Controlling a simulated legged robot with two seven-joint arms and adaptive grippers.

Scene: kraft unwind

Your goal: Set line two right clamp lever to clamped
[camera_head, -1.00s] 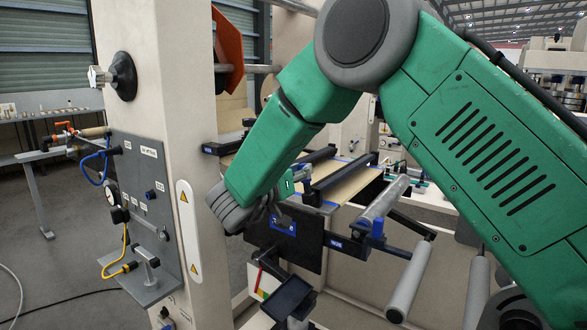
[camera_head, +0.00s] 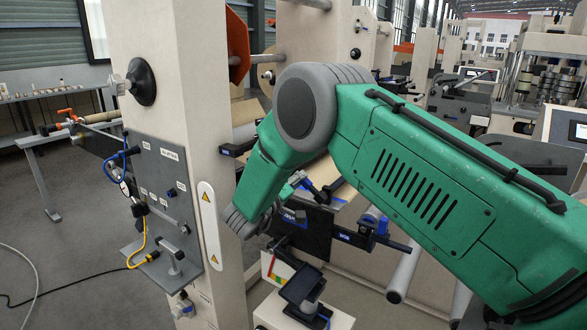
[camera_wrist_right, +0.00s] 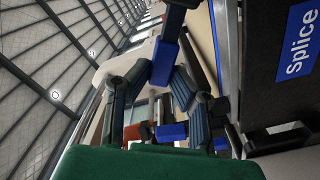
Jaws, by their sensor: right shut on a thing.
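My right gripper (camera_wrist_right: 160,85) is shut on the blue grip of a dark lever (camera_wrist_right: 164,62) in the right wrist view, one finger on each side of it. The lever's dark arm runs up to the top edge. The black panel with the blue "Splice" label (camera_wrist_right: 297,42) is close on the right. In the head view my green right arm comes in from the right, and its wrist hides most of the gripper and lever in front of the splice panel (camera_head: 316,232). Whether the lever is fully clamped cannot be told. My left gripper is not in view.
A beige machine column (camera_head: 182,75) with a grey control panel (camera_head: 160,190) stands left of my wrist. Another clamp bar with a blue grip (camera_head: 381,226) is right of the splice panel. A tilted black screen (camera_head: 302,285) and pale rollers (camera_head: 405,272) are below.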

